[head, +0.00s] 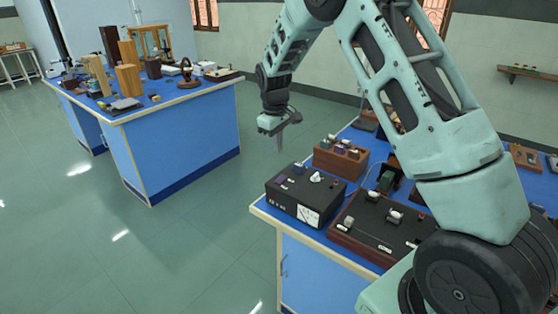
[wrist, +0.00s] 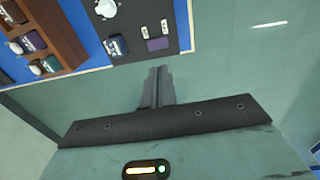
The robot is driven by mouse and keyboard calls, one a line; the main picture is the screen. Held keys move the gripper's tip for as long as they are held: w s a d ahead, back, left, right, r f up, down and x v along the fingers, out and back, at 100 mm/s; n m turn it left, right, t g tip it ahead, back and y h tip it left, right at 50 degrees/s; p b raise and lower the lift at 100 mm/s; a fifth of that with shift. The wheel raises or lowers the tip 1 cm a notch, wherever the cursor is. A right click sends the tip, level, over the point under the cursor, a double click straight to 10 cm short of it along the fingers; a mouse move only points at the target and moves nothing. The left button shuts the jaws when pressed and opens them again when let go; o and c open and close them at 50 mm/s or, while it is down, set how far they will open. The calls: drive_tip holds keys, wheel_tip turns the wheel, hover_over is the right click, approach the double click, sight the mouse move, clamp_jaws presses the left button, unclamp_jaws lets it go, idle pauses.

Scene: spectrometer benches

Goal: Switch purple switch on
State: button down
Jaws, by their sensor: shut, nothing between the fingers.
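The purple switch (wrist: 158,44) sits on top of a black box with a dial meter (head: 307,214), near the box's edge. In the wrist view it lies just beyond my fingertips, beside two small pale parts and a dark blue part (wrist: 117,46). In the head view the switch is small, at the box's left end (head: 284,184). My gripper (head: 281,146) is shut and empty, pointing down above and left of the box, apart from it. It also shows in the wrist view (wrist: 157,72), over the floor beside the bench. I cannot tell the switch's position.
The black box stands at the corner of a blue-topped bench (head: 262,209). A wooden block with several small parts (head: 341,162) is behind it, and a wood-framed black panel (head: 378,231) is to its right. Another cluttered blue bench (head: 185,135) is at left, with open floor between.

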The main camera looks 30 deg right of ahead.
sight(283, 176)
wheel_tip(283, 176, up, 2)
drive_tip(key=shift+a+r, duration=0.1)
idle(0.4)
drive_tip(key=shift+d+r+p, duration=0.1)
drive_tip(key=shift+d+p, duration=0.25)
drive_tip(key=shift+p, duration=0.5)
drive_tip(key=shift+w+h, duration=0.15)
drive_tip(key=shift+h, duration=0.15)
drive_tip(key=f+p, duration=0.1)
drive_tip(key=f, duration=0.3)
drive_tip(key=d+f+p, duration=0.1)
drive_tip(key=f+p, duration=0.1)
drive_tip(key=f, duration=0.3)
drive_tip(key=f+p, duration=0.2)
drive_tip(key=f, duration=0.2)
drive_tip(key=shift+w+d+f, duration=0.4)
